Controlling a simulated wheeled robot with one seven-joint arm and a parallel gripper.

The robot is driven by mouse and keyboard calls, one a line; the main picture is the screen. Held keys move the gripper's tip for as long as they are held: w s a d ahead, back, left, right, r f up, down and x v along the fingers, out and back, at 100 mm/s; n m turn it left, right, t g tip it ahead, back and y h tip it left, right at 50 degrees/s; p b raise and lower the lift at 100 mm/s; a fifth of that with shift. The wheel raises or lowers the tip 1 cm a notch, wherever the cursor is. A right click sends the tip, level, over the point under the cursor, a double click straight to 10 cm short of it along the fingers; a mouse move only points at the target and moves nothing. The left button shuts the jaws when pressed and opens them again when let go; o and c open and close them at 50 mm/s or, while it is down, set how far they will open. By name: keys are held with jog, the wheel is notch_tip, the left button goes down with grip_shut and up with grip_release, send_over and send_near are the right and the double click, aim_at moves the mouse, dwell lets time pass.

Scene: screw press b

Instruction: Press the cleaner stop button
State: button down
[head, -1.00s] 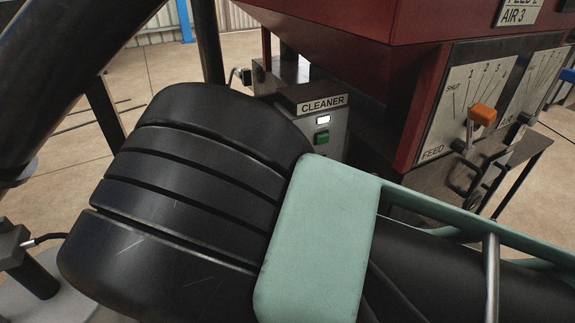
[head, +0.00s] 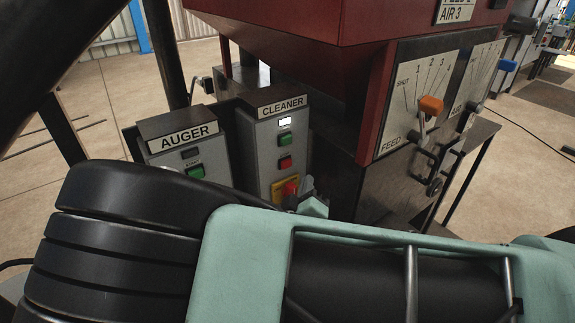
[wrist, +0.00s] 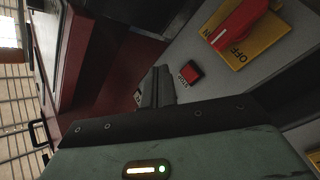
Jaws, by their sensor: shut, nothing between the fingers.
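The grey cleaner box (head: 260,150) stands left of centre in the head view, under a "CLEANER" label. Its red stop button (head: 285,163) sits below a green button (head: 285,139) and above a red switch on a yellow plate (head: 285,190). In the wrist view the stop button (wrist: 190,72) is a small red square, just right of my fingertips. My gripper (wrist: 157,84) is shut and empty, its tips over the panel face. No contact with the button shows. In the head view my gripper (head: 308,190) is small, beside the lower right of the cleaner box and partly hidden by my arm.
The auger box (head: 183,148) with its own green button stands left of the cleaner box. A red hopper (head: 290,30) overhangs behind. A feed panel (head: 420,95) with an orange-knobbed lever (head: 430,106) is at right. In the wrist view the yellow switch plate (wrist: 258,45) is at upper right.

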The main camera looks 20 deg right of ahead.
aim_at(292, 162)
jog(key=shift+w+a, duration=0.25)
jog(key=shift+w, duration=0.5)
jog(key=shift+w+a, duration=0.25)
jog(key=shift+w, duration=0.55)
jog(key=shift+w+a, duration=0.25)
jog(key=shift+w, duration=0.5)
jog(key=shift+b, duration=0.3)
jog(key=shift+w+a, duration=0.15)
jog(key=shift+w, duration=0.2)
jog(key=shift+w+a, duration=0.15)
jog(key=shift+w, duration=0.3)
dwell(0.6)
jog(key=shift+s, duration=0.1)
jog(key=shift+s+d, duration=0.3)
jog(key=shift+s, duration=0.45)
jog(key=s, duration=0.1)
jog(key=s+d, duration=0.1)
jog(key=s, duration=0.2)
jog(key=shift+s+d, duration=0.25)
jog(key=shift+s, duration=0.15)
